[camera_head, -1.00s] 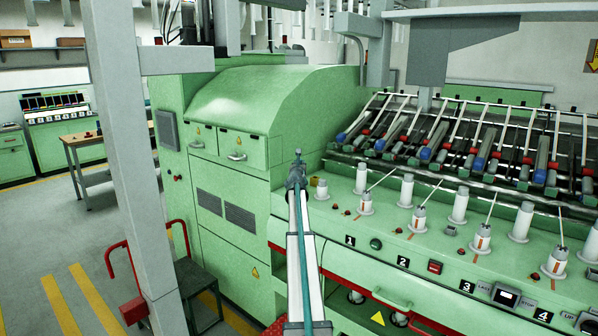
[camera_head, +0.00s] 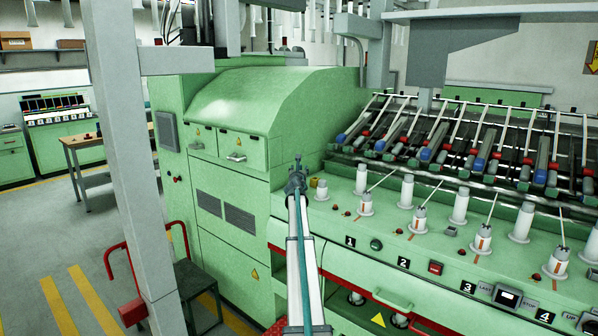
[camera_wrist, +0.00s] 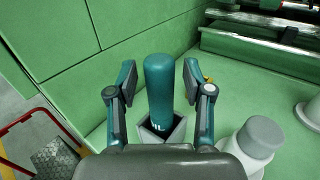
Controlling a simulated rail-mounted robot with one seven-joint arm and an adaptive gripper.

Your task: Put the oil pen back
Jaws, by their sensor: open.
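The oil pen is a teal, round-topped cylinder (camera_wrist: 159,85) in the wrist view. It stands upright with its lower end in a small grey square holder (camera_wrist: 174,133) on the green machine top. My gripper (camera_wrist: 159,78) is open, with one teal-sided finger on each side of the pen and a visible gap on both sides. In the head view my gripper (camera_head: 297,178) is at the left end of the machine's ledge, seen from behind along my arm. The pen and holder cannot be made out there.
A white bobbin (camera_wrist: 258,138) stands close to the right of the holder. A row of white bobbins (camera_head: 408,190) continues right along the ledge. A green cabinet wall (camera_head: 230,165) rises on the left. A grey post (camera_head: 130,170) and red-railed step (camera_head: 190,275) stand further left.

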